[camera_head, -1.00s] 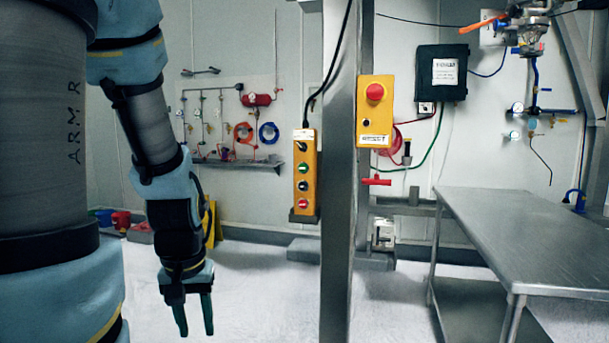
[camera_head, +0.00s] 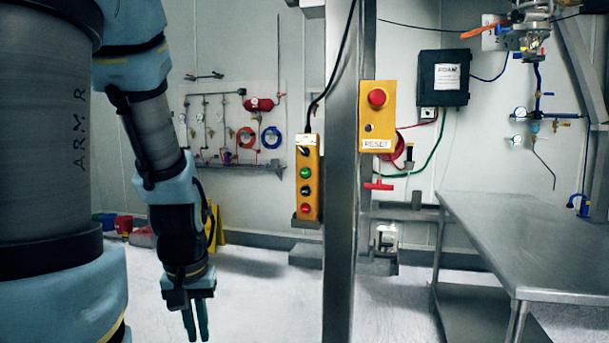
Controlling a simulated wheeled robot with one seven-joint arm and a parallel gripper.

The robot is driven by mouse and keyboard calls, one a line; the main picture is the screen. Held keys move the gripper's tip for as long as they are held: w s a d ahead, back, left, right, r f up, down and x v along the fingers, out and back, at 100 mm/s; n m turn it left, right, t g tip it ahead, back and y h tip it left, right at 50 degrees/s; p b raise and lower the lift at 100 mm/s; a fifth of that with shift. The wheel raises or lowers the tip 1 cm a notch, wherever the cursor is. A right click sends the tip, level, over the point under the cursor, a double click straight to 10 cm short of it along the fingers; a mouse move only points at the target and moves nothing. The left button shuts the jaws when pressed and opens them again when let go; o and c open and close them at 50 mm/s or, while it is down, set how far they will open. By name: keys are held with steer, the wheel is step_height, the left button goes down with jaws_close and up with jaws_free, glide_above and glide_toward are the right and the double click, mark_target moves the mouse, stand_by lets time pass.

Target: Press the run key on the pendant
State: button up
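The pendant (camera_head: 307,185) is a narrow yellow box hanging upright by a black cable on the left side of the grey steel post. Its face has a black switch at the top, a green key (camera_head: 305,173), a black key (camera_head: 305,190) and a red key (camera_head: 305,209). Any lettering by the keys is too small to read. My gripper (camera_head: 196,322) hangs fingers down at the lower left, left of and below the pendant and apart from it. Its two dark green fingers show a narrow gap and hold nothing.
A yellow box (camera_head: 377,116) with a red mushroom button and a RESET label is on the post (camera_head: 341,240), right of the pendant. A steel table (camera_head: 510,230) stands at the right. The space between my gripper and the post looks clear.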

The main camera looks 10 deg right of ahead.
jaws_close()
stand_by(1.3)
steer(key=w+d+r+m+t+y+p, duration=0.2)
steer(key=w+d+r+m, duration=0.2)
steer(key=w+r+m, duration=0.15)
steer(key=w+d+r+m+t+y+p, duration=0.2)
steer(key=w+d+r+m+y, duration=0.15)
steer(key=w+m, duration=0.35)
steer(key=w+d+r+m+t+h, duration=0.1)
steer(key=w+d+r+m+t, duration=0.1)
steer(key=d+r, duration=0.4)
steer(key=w+d+r+m+t+h+p, duration=0.1)
steer(key=w+d+r+m+t+h, duration=0.1)
steer(key=w+d+r+t, duration=0.3)
steer(key=w+d+r+m, duration=0.1)
steer(key=w+d, duration=0.1)
steer(key=d, duration=0.1)
steer(key=shift+d+r+m, duration=0.3)
steer(key=shift+m, duration=0.05)
steer(key=shift+w, duration=0.2)
